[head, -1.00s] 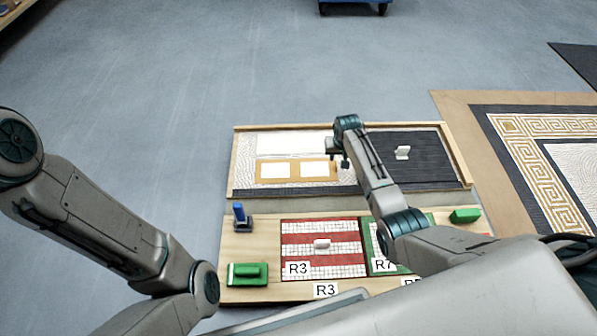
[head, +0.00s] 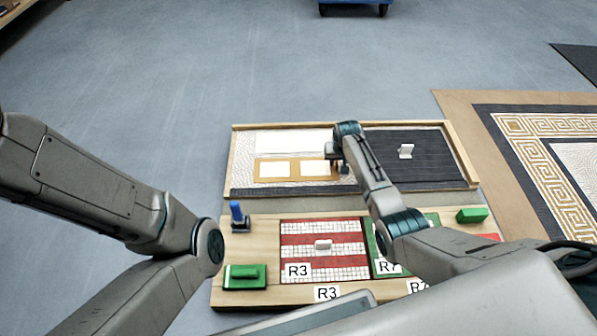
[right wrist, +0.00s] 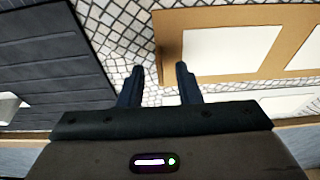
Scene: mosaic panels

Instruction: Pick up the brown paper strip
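The brown paper strip (head: 296,172) has two white windows. It lies flat on the panel board, left of my right gripper in the head view. My right gripper (head: 339,166) is over the strip's right end. In the right wrist view the two fingers (right wrist: 160,74) are apart with nothing clamped. There the strip (right wrist: 230,17) reaches in from the right, and its end edge shows between the fingertips. Whether the fingers touch it I cannot tell. My left arm shows at the left of the head view, but its gripper is out of frame.
A dark panel (head: 425,160) with a white handle (head: 406,151) fills the board's right side. In front lies a wooden board with a red-striped panel (head: 310,262), green blocks (head: 245,277) and a blue-handled tool (head: 237,216). A patterned floor mosaic (head: 533,150) is at right.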

